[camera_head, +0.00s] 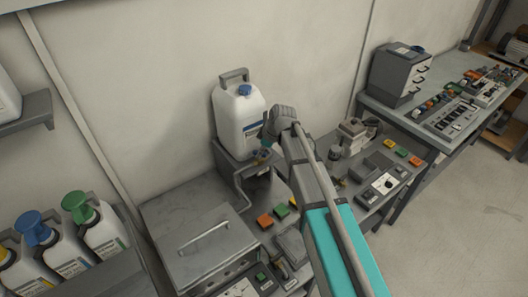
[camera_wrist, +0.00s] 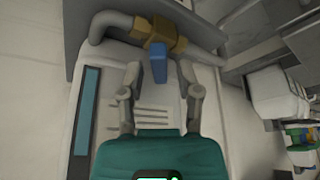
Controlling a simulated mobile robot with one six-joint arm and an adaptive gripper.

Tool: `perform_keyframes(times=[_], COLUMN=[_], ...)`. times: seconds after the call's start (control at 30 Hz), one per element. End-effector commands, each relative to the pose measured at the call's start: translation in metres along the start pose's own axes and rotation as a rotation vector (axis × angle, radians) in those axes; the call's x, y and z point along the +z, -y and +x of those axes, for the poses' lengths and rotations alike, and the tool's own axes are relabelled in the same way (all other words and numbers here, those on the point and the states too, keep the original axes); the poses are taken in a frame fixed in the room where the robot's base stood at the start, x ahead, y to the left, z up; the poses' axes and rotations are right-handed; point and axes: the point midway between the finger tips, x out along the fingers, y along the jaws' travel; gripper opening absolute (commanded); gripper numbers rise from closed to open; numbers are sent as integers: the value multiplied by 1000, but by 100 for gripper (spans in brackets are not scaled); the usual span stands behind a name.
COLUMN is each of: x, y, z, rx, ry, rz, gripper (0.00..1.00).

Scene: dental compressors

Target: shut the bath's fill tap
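The tap shows in the wrist view as a brass valve body (camera_wrist: 160,36) on a grey pipe (camera_wrist: 108,27), with a blue lever (camera_wrist: 159,64). The lever points down the picture, roughly across the pipe. My gripper (camera_wrist: 159,72) is open, with one finger on each side of the lever and visible gaps between. In the head view my gripper (camera_head: 272,130) is just right of the white jug, above the grey stand. A small brass part (camera_head: 263,154) shows below it; my gripper partly hides the tap there.
A white jug (camera_head: 238,120) with a blue cap stands on a grey stand (camera_head: 228,166) against the wall. A lidded grey box (camera_head: 205,232) is left of my arm. Orange and green blocks (camera_head: 265,220) lie on the bench. Capped bottles (camera_head: 60,250) stand at the lower left.

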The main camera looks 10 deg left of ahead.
Motion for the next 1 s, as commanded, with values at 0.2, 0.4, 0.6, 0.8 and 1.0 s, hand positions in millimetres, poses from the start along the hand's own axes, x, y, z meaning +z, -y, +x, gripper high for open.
perform_keyframes(times=[0.2, 0.4, 0.6, 0.8, 1.0], x=[0, 6, 0, -2, -4], y=[0, 0, 1, 2, 4], z=[0, -3, 0, 1, 1], rx=[0, 0, 8, 35, 83], ry=[0, 1, 0, -3, -7], rz=[0, 1, 19, 86, 202], gripper=[0, 0, 0, 0, 0])
